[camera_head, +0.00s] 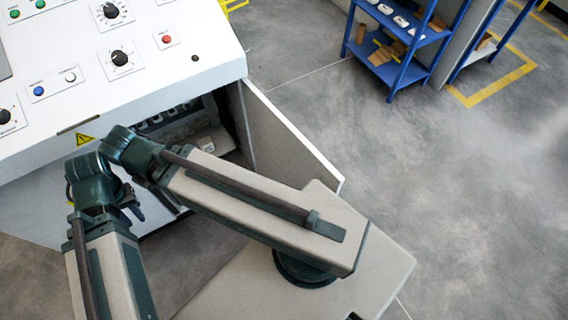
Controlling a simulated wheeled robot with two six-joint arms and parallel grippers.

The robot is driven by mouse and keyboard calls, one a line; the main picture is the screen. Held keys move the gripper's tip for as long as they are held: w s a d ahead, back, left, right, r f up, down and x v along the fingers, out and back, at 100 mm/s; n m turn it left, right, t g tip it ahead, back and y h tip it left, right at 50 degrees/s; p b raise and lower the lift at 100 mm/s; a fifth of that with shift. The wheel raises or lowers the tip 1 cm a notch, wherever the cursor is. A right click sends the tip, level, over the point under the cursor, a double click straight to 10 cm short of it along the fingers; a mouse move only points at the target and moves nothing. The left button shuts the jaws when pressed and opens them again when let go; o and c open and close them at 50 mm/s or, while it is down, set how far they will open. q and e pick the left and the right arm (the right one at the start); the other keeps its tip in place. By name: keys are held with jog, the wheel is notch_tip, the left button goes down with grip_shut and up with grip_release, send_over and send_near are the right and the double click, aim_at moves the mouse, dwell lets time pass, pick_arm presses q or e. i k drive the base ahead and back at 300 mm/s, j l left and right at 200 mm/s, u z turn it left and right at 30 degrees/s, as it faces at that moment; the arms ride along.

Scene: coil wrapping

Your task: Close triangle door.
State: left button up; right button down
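The cabinet's open door (289,143) is a pale panel hinged at the right end of the white control cabinet. It stands swung outward, and its lower edge runs behind my arm. A yellow warning triangle (85,139) is on the cabinet front left of the opening. My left gripper (133,204) shows only as small dark parts beside my arm joint, in front of the cabinet and left of the open door. It appears apart from the door. Its fingers are too hidden to tell if they are open. I cannot make out my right gripper.
The cabinet top (150,62) carries knobs and coloured buttons. The dark opening (205,125) shows parts inside. A blue shelf rack (403,62) stands at the back right. The grey floor (470,200) right of the door is clear.

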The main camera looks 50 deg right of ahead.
aim_at(282, 154)
jog(key=k+l+u, duration=0.25)
jog(key=k+l, duration=0.85)
jog(key=l, duration=0.25)
jog(key=k+l+u, duration=0.1)
jog(key=l, duration=0.25)
jog(key=k+l, duration=0.15)
jog(key=l, duration=0.25)
jog(key=k+l+u, duration=0.1)
jog(key=l, duration=0.25)
jog(key=k+l, duration=0.25)
jog(key=l, duration=0.15)
jog(key=u, duration=0.2)
